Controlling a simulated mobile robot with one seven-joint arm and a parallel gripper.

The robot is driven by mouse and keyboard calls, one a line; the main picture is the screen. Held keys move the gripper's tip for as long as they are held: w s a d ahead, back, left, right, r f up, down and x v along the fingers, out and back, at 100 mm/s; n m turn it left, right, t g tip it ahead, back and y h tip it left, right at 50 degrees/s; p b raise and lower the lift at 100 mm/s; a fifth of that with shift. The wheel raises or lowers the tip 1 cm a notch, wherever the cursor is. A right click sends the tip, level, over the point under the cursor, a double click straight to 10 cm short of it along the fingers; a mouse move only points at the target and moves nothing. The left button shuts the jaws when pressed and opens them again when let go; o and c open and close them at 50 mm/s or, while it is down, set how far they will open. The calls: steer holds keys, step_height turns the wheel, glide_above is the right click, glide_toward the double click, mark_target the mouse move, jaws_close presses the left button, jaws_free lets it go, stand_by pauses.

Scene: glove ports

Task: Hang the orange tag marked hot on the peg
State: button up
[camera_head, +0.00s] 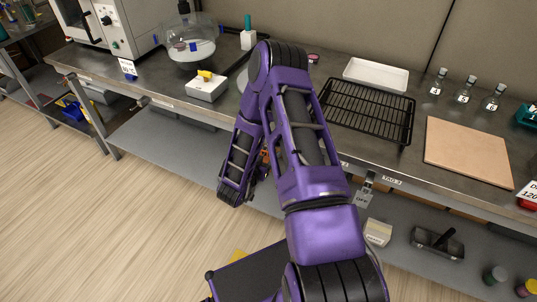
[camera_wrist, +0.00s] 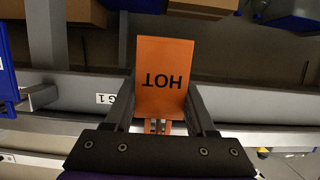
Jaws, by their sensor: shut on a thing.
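The orange tag (camera_wrist: 165,60) is in the wrist view, held between the two fingers of my gripper (camera_wrist: 160,108). Its word HOT reads upside down there, and its face is turned to the camera. A slotted orange end of the tag shows low between the fingers. In the head view my purple arm hides most of the gripper; only a small orange patch shows beside the arm, and I cannot tell if it is the tag. A grey bracket (camera_wrist: 40,98) juts from the rail left of the tag in the wrist view; I cannot tell if it is the peg.
A small label (camera_wrist: 105,98), partly covered and ending in G1, is on the rail beside the left finger. The workbench holds a wire rack (camera_head: 368,110), a white tray (camera_head: 376,75) and a tan board (camera_head: 467,155). A shelf below carries a dark tray (camera_head: 437,243).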

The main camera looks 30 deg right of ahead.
steer(key=shift+a, duration=0.1)
steer(key=shift+s+a, duration=0.5)
steer(key=shift+a, duration=0.05)
steer(key=shift+a, duration=0.1)
steer(key=shift+s+a+r, duration=0.25)
steer(key=shift+s+a, duration=0.2)
steer(key=shift+a, duration=0.05)
stand_by(0.5)
steer(key=s+a, duration=0.4)
steer(key=a, duration=0.1)
steer(key=shift+s+a+p, duration=0.15)
steer(key=shift+a+p, duration=0.15)
steer(key=shift+p, duration=0.05)
stand_by(1.0)
steer(key=shift+r, duration=0.1)
